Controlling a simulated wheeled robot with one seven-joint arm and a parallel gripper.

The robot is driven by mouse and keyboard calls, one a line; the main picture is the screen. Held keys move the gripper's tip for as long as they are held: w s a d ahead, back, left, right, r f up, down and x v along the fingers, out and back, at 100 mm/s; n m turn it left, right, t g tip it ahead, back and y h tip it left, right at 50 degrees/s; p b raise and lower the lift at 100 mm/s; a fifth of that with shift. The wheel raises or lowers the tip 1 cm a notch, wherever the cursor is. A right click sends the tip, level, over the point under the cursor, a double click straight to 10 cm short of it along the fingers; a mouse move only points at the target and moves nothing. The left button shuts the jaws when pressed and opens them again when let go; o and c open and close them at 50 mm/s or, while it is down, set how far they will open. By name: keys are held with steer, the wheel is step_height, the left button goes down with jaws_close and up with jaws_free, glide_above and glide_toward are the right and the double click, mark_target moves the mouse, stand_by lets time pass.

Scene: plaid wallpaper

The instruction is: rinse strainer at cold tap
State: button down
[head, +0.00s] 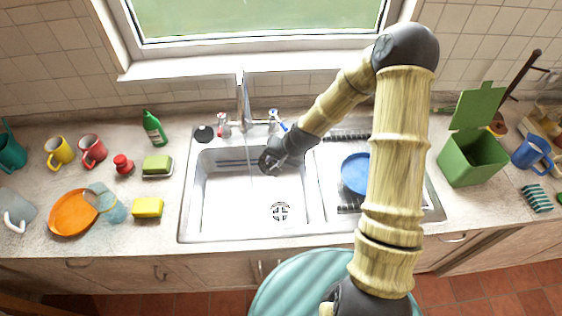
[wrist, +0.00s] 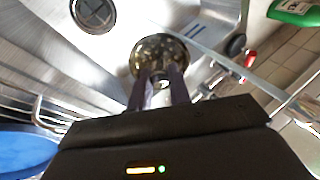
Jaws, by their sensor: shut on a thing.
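In the wrist view my gripper (wrist: 160,80) is shut on the round metal strainer (wrist: 150,48), whose bowl shows beyond the fingertips. In the head view the strainer cannot be made out behind the gripper. A thin pale stream (head: 251,165) runs down from the spout just left of the gripper. In the wrist view the stream (wrist: 235,68) passes close to the strainer's rim; contact is unclear. The blue-marked cold tap handle (head: 283,126) is right of the spout, the red-marked handle (head: 222,122) left.
The drain (head: 280,212) is in the basin floor. A blue plate (head: 355,172) lies on the drainboard at right. A green bottle (head: 154,128), sponges and mugs stand left of the sink. A green bin (head: 472,158) stands at right.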

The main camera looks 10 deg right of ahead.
steer(key=w+a+f, duration=0.1)
steer(key=w+a, duration=0.3)
steer(key=shift+w+a+f, duration=0.15)
steer(key=shift+w+a, duration=0.05)
steer(key=shift+a, duration=0.15)
steer(key=shift+w+d, duration=0.1)
steer(key=shift+d, duration=0.05)
stand_by(0.7)
steer(key=shift+w+d+b, duration=0.25)
steer(key=shift+w+b, duration=0.05)
steer(key=shift+w, duration=0.05)
steer(key=shift+s+d, duration=0.1)
stand_by(0.4)
steer(key=s+d+b, duration=0.1)
steer(key=s+d, duration=0.4)
steer(key=shift+s+d+b, duration=0.15)
steer(key=shift+d+b, duration=0.15)
steer(key=shift+d, duration=0.05)
stand_by(0.5)
stand_by(1.0)
stand_by(0.4)
steer(key=s+d+r+p, duration=0.3)
steer(key=r, duration=0.1)
steer(key=shift+s+d, duration=0.25)
steer(key=shift+d, duration=0.05)
